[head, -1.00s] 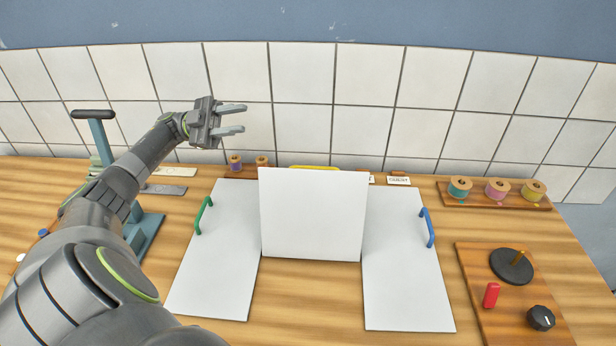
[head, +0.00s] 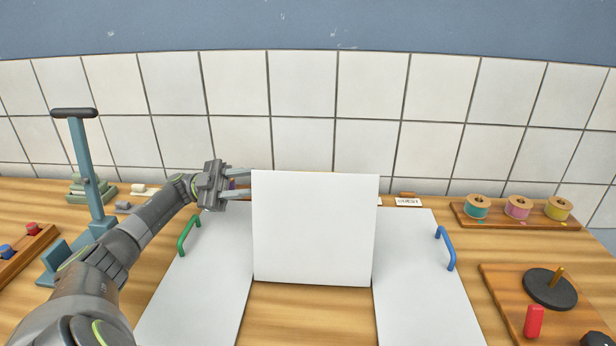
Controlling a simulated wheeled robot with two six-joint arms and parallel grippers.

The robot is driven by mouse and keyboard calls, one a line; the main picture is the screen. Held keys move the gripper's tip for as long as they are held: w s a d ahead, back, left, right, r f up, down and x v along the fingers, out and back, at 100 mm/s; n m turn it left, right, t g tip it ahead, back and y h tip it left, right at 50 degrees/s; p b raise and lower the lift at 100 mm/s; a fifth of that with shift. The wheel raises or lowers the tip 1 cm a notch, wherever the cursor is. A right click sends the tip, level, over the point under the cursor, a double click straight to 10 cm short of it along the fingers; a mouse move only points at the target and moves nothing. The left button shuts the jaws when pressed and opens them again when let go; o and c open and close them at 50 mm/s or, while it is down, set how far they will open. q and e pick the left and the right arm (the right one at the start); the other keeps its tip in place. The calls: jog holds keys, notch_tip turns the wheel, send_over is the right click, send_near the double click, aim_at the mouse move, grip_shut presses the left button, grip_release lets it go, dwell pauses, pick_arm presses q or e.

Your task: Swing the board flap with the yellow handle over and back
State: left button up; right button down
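The middle board flap (head: 314,228) is a plain white panel standing roughly upright between two flat white panels. Its yellow handle is hidden now, behind the flap. The left panel (head: 205,265) has a green handle (head: 189,235) and the right panel (head: 425,270) has a blue handle (head: 446,248). My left gripper (head: 248,182) is open, with its two fingers apart and pointing right at the flap's upper left edge. The tips end at or just behind that edge; I cannot tell whether they touch it. My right gripper is out of view.
A blue-grey press with a tall lever (head: 85,165) stands at the left beside my arm. A spool rack (head: 520,218) is at the back right. A wooden board with a black disc (head: 550,290) and red handle (head: 534,321) is at the front right. A tiled wall closes the back.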

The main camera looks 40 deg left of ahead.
pick_arm(q)
jog(key=p, duration=0.5)
send_near(308, 175)
jog(key=w+d, duration=0.6)
jog(key=shift+r, duration=0.25)
jog(key=shift+w+d, duration=0.1)
jog(key=shift+d, duration=0.35)
jog(key=c, duration=0.6)
grip_shut()
